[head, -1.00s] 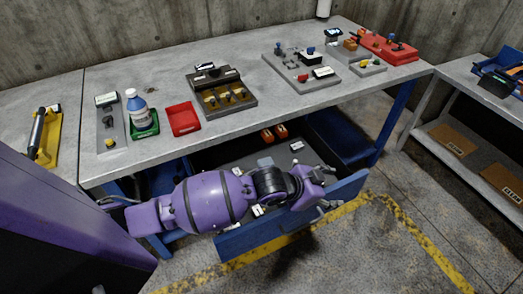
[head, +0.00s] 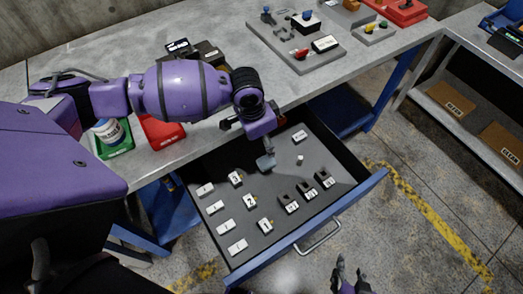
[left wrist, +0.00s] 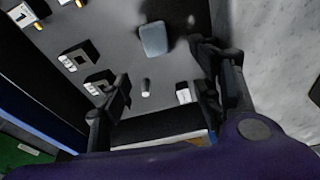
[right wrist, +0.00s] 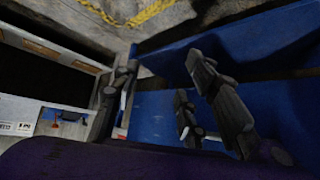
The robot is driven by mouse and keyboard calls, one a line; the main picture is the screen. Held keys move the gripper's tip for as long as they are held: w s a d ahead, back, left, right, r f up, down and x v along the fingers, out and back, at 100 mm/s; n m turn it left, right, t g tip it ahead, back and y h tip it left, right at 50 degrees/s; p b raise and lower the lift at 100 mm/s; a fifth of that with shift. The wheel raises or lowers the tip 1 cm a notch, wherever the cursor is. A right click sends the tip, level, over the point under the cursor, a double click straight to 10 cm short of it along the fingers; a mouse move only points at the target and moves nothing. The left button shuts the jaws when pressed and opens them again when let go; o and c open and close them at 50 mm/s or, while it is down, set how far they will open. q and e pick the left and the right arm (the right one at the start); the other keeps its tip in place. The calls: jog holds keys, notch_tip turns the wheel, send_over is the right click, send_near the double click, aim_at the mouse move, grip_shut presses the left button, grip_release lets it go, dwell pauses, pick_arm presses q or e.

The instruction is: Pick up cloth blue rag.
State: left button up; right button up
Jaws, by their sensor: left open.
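A small grey-blue folded piece, which looks like the blue rag (head: 265,163), lies flat in the open drawer (head: 290,243), toward its back. The left wrist view shows it as a pale blue rounded patch (left wrist: 154,39) on the dark drawer floor. My left gripper (head: 254,138) is over the back of the drawer, close to the rag in the picture. In the left wrist view its fingers (left wrist: 165,75) are wide apart with nothing between them, and the rag lies beyond them. My right gripper (head: 347,265) is low in front of the drawer, fingers apart and empty.
Several small labelled blocks (head: 225,227) lie in the drawer. Its front has a metal handle (head: 319,238). The grey tabletop (head: 290,88) overhangs the drawer's back and carries red (head: 160,130) and green (head: 115,149) trays. A side shelf (head: 480,75) stands at right.

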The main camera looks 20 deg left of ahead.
pick_arm(q)
send_over(266, 161)
jog(key=s, duration=0.1)
jog(key=f, duration=0.5)
jog(key=shift+a+f+b, duration=0.1)
jog(key=shift+a+b, duration=0.2)
jog(key=shift+a, duration=0.05)
jog(key=shift+w+f+y, duration=0.15)
jog(key=shift+f+y, duration=0.15)
jog(key=shift+f, duration=0.3)
jog(key=f, duration=0.4)
jog(key=shift+w+d+f+b, duration=0.2)
jog(key=shift+d+f+b, duration=0.1)
jog(key=shift+f+b, duration=0.1)
jog(key=shift+w+f, duration=0.1)
jog(key=shift+f, duration=0.2)
jog(key=c, duration=1.2)
pick_arm(e)
jog(key=shift+s+d+f, duration=0.85)
jog(key=shift+s+f, duration=0.1)
jog(key=shift+s, duration=0.1)
